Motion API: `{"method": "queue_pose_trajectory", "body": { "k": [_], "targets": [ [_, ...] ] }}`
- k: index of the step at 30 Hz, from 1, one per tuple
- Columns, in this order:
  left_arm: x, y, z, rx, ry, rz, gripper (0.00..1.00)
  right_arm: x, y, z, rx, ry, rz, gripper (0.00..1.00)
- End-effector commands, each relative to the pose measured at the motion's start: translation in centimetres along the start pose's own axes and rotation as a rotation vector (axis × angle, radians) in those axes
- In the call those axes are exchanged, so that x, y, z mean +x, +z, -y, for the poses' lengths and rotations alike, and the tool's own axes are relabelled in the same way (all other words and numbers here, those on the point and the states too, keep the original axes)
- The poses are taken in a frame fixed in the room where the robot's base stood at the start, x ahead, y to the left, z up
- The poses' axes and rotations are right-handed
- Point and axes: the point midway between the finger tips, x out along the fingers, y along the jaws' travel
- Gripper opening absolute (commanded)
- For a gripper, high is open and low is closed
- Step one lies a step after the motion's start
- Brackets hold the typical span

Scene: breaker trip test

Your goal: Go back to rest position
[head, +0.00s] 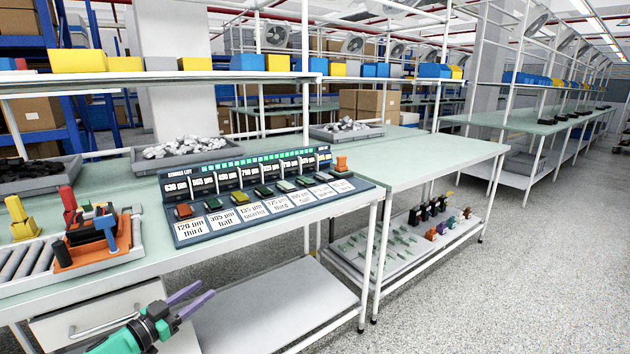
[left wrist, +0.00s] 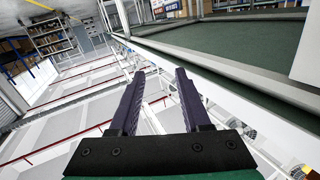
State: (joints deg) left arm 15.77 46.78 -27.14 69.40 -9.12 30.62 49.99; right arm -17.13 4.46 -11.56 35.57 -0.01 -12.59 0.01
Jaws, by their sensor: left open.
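My left gripper (head: 190,298) is low at the bottom left of the head view, in front of the workbench and below its top. Its two purple fingers are spread and nothing is between them; in the left wrist view the gripper (left wrist: 158,88) also shows open and empty. The breaker panel (head: 265,190) stands on the green bench top (head: 130,265), with labelled cards and several coloured blocks along it. The gripper is apart from the panel. My right gripper is not in view.
An orange fixture (head: 90,240) and rollers sit at the left of the bench. A drawer (head: 95,318) with a handle and a lower shelf (head: 275,305) are close to the gripper. A second table (head: 430,155) stands to the right. The floor (head: 530,260) at right is clear.

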Motion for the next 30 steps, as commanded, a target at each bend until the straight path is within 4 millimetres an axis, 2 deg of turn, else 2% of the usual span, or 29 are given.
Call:
{"method": "queue_pose_trajectory", "body": {
  "k": [1, 4, 6, 9, 16, 21, 27, 30],
  "targets": [
    [1.1, 2.1, -3.0, -0.028, -0.061, 0.047, 0.47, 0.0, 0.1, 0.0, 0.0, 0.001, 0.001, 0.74],
    [1.0, 5.8, -7.4, -0.064, -0.202, 0.213, 0.47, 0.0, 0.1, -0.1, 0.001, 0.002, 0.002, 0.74],
    [-0.7, 7.9, -10.1, -0.095, -0.274, 0.358, 0.47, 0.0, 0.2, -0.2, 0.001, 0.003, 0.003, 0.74],
    [-4.1, 9.9, -13.1, -0.131, -0.328, 0.553, 0.47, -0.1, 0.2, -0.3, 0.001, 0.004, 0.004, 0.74],
    [-11.9, 11.7, -17.8, -0.196, -0.333, 0.885, 0.47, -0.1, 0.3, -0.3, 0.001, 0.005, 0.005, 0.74],
    [-17.2, 11.8, -20.5, -0.24, -0.297, 1.072, 0.47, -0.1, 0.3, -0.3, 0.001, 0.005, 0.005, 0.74],
    [-22.6, 11.0, -23.1, -0.284, -0.239, 1.243, 0.47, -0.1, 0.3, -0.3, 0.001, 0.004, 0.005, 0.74],
    [-22.1, 12.8, -23.2, -0.283, -0.231, 1.264, 0.47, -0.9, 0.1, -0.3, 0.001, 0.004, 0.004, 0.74]
  ]
}}
